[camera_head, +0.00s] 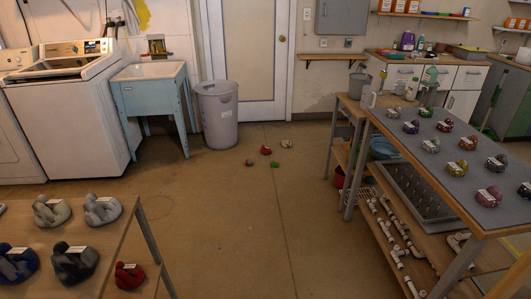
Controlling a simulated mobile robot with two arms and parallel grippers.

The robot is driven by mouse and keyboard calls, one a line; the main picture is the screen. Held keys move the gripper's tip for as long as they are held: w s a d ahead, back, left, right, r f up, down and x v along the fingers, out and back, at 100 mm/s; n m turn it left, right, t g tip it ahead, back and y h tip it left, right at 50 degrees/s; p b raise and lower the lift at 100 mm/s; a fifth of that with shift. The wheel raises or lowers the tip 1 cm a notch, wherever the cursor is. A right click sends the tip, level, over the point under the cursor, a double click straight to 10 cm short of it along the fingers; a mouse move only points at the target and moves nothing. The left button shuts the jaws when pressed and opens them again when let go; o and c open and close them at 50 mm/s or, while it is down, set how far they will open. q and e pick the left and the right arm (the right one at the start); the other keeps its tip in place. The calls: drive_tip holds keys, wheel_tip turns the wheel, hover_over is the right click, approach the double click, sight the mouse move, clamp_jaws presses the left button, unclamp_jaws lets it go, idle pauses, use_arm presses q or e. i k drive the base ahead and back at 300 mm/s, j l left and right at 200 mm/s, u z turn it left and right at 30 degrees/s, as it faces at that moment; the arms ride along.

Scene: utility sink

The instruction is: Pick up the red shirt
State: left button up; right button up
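Neither of my grippers is in view.
Grey, dark and blue bundles (75,262) share the left table. A long table (395,150) with several tagged bundles stands at the right. A grey bin (217,118), a utility sink (148,72) and a washer (75,110) line the back left.

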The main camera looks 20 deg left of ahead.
sight(264, 150)
drive_tip(key=i+l+u, duration=0.2)
drive_tip(key=i, duration=0.4)
drive_tip(key=i+j+u, duration=0.2)
drive_tip(key=i+u, duration=0.15)
drive_tip(key=i, duration=0.75)
drive_tip(key=i+u, duration=0.35)
drive_tip(key=i, duration=0.75)
drive_tip(key=i+z, duration=0.2)
drive_tip(key=i, duration=0.4)
drive_tip(key=i+j+z, duration=0.2)
drive_tip(key=i, duration=0.4)
drive_tip(key=i+j+z, duration=0.2)
drive_tip(key=i, duration=0.35)
